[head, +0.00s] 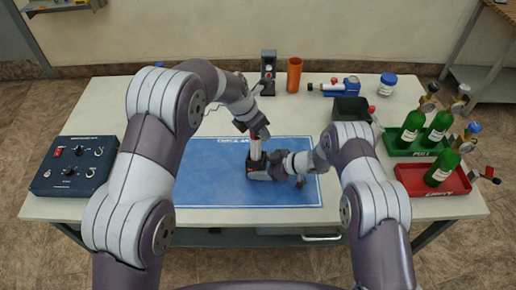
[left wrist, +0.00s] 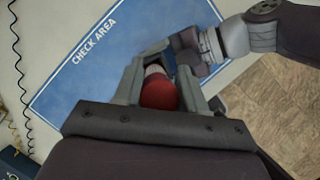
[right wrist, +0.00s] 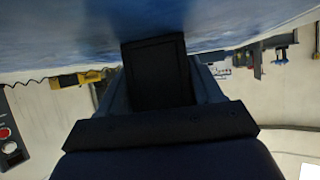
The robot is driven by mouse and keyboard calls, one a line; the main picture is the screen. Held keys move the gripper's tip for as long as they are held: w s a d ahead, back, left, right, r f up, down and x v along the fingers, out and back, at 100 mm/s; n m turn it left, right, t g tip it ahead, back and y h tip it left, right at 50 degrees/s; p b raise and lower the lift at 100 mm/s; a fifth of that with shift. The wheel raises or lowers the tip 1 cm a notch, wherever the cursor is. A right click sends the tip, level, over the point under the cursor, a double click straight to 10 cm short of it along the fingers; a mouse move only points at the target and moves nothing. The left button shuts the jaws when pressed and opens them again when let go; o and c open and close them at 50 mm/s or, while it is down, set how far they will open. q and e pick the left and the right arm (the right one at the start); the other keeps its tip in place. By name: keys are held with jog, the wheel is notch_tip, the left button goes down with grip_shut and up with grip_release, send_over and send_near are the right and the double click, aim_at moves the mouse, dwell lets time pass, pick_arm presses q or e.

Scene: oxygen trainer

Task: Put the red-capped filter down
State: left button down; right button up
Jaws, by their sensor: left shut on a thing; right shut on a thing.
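The red-capped filter (left wrist: 158,93) is between the fingers of my left gripper (left wrist: 161,82), its red cap toward the wrist and a pale body beyond it. In the head view my left gripper (head: 259,134) points down over the blue check-area mat (head: 215,175). My right gripper (head: 279,162) is low over the mat, shut on a dark block-like thing (head: 257,173). That dark block also fills the jaws in the right wrist view (right wrist: 155,75). The filter is right above the dark block; whether its lower end touches or sits in it is hidden.
A control box (head: 75,165) stands at the left. Green bottles stand in a green tray (head: 397,149) and a red tray (head: 455,187) at the right. A dark bin (head: 350,107), an orange cylinder (head: 294,75) and a blue-lidded jar (head: 387,84) are at the back. The mat's left is clear.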

aim_at(259, 145)
pick_arm(q)
notch_tip(259, 145, down, 7)
jog(key=c, duration=0.9)
grip_release()
jog(key=v, duration=1.2)
pick_arm(e)
jog(key=o, duration=0.9)
